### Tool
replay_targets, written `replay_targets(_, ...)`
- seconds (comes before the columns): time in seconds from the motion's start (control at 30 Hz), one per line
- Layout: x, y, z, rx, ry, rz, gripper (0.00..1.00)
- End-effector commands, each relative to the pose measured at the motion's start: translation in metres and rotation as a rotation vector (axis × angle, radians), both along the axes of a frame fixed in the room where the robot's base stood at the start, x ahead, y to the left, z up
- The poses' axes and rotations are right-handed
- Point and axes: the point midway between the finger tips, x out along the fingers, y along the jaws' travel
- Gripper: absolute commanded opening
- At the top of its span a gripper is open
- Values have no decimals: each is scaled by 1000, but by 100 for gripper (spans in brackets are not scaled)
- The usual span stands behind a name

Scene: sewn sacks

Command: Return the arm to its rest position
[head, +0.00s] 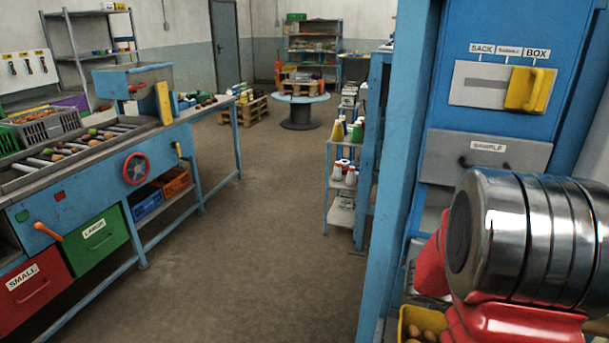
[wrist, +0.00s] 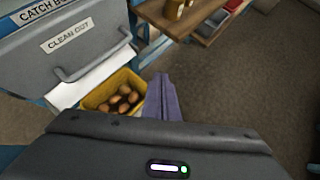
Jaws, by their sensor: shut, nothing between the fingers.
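My arm shows at the right of the head view as a shiny metal cylinder on a red link; its gripper is out of that picture. In the wrist view my gripper (wrist: 161,80) shows as two purple-grey fingers pressed together, with nothing between them. The fingers point away from the camera, and in the picture they lie just right of a yellow bin (wrist: 89,101) holding several brown round items. I cannot tell how far the fingers are from the bin.
The blue machine (head: 424,160) stands close beside my arm, with a yellow selector handle (head: 530,89) and a drawer marked SAMPLE (head: 484,160). A grey panel marked CLEAN OUT (wrist: 75,50) borders the bin. A sorting bench (head: 100,190) stands left. The middle floor (head: 250,240) is clear.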

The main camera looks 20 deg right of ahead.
Motion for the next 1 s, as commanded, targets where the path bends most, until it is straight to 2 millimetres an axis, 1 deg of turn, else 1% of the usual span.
replay_targets(0.17, -1, 0, 0, -1, -27, -27, 0)
replay_targets(0.23, -4, 1, -1, 5, -63, -76, 0)
replay_targets(0.33, -18, 8, -9, 35, -128, -197, 0)
replay_targets(0.4, -31, 15, -15, 57, -175, -299, 0)
replay_targets(0.47, -41, 23, -16, 75, -226, -390, 0)
replay_targets(0.57, -54, 40, -12, 101, -320, -537, 0)
replay_targets(0.67, -62, 62, -5, 132, -419, -679, 0)
replay_targets(0.7, -64, 72, -2, 146, -461, -734, 0)
replay_targets(0.77, -67, 88, 4, 168, -523, -816, 0)
replay_targets(1.0, -68, 155, 28, 284, -734, -1084, 0)
